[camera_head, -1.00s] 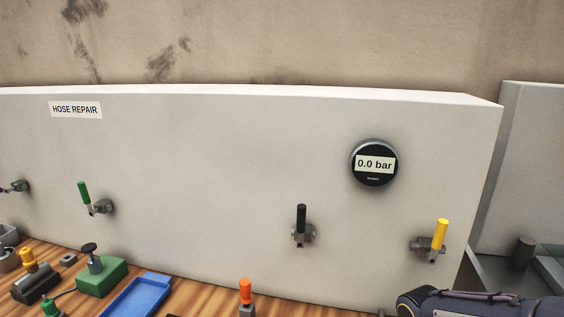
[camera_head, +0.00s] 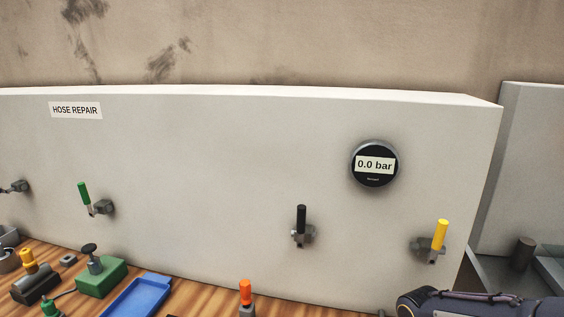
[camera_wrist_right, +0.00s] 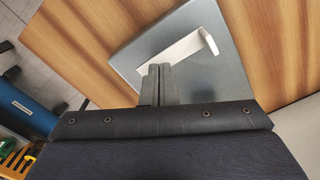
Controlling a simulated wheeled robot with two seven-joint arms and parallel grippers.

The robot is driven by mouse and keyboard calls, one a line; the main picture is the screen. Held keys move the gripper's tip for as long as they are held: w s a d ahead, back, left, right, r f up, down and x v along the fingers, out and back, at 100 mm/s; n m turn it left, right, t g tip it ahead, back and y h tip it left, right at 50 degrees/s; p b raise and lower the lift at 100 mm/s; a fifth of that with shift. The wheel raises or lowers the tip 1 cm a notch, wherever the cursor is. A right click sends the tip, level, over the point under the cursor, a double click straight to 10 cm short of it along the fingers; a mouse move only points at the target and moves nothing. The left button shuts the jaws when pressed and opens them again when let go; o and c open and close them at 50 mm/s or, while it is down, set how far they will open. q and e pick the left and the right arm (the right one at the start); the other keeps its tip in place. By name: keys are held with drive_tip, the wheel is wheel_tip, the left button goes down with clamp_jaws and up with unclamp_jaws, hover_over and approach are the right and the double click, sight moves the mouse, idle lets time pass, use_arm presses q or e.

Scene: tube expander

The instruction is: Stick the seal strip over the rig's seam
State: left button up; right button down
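In the right wrist view my right gripper (camera_wrist_right: 160,70) has its two grey fingers side by side with almost no gap, so it looks shut. Its tips are over a grey metal plate or block (camera_wrist_right: 195,82) on the wooden bench. A thin white strip (camera_wrist_right: 182,49) with a bent right end shows just past the fingertips, over the grey surface. I cannot tell whether it touches the fingers or the surface. No seam can be made out. In the head view only part of my right arm (camera_head: 485,305) shows at the lower right. My left gripper is not in view.
A pale panel with a gauge reading 0.0 bar (camera_head: 374,164) and black (camera_head: 301,220), yellow (camera_head: 439,235) and green (camera_head: 84,195) valve handles stands behind the bench. A blue tray (camera_head: 138,297), a green block (camera_head: 103,276) and an orange-handled part (camera_head: 246,293) are in front.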

drive_tip(key=shift+f+b, duration=0.65)
idle(0.7)
idle(0.5)
drive_tip(key=shift+r+p, duration=2.2)
drive_tip(key=shift+r, duration=0.85)
drive_tip(key=s+a+r+n+t+y, duration=0.2)
drive_tip(key=s+r, duration=0.3)
drive_tip(key=s, duration=0.3)
drive_tip(key=s+a+r+n+t+y, duration=0.1)
drive_tip(key=s+a+r+n+t, duration=0.1)
drive_tip(key=s+r+n, duration=0.3)
drive_tip(key=s+t, duration=0.1)
drive_tip(key=s, duration=0.3)
drive_tip(key=shift+t+y, duration=0.3)
drive_tip(key=shift+y, duration=0.1)
